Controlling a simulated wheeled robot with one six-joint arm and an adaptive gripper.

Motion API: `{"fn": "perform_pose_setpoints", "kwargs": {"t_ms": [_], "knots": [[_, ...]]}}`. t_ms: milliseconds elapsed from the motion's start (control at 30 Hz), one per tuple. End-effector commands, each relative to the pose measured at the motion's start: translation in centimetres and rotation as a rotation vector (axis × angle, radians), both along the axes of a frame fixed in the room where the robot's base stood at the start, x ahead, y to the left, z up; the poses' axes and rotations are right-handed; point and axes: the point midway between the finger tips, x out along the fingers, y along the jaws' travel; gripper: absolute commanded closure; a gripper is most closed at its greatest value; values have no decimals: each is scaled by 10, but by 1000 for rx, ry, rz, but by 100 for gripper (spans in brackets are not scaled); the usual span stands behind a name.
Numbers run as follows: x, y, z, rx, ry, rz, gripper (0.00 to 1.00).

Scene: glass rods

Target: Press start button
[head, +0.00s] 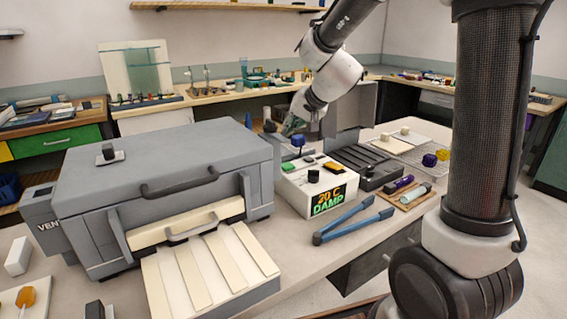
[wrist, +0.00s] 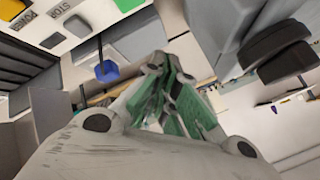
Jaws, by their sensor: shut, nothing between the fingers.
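The white control box (head: 300,198) stands on the bench right of the grey oven, with a lit "20 C DAMP" display on its front. No start label is readable; in the wrist view the words "STOP" and "POWER" show on the box (wrist: 50,12). My gripper (head: 291,127) is behind and above the box, close to a blue-topped piece (head: 298,141). Its green-padded fingers (wrist: 165,95) are shut and empty, apart from the buttons.
The big grey oven (head: 165,180) with its handle stands left of the box. Blue tongs (head: 350,220) lie in front of it. A dark grey ribbed unit (head: 365,165) and a wooden tray (head: 408,196) with vials are to the right. Little bench is clear between them.

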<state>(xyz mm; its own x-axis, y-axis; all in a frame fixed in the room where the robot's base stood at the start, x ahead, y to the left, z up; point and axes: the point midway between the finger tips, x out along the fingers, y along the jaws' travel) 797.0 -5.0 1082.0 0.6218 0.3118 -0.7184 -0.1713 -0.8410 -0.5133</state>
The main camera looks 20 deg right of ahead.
Motion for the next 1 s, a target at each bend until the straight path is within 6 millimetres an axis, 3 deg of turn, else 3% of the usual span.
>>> {"fn": "perform_pose_setpoints", "kwargs": {"t_ms": [167,567,1000], "knots": [[8,-5,5,-13,-43,-24,100],[8,-5,-1,-14,-40,-21,100],[7,-6,-58,-14,-37,-25,100]]}}
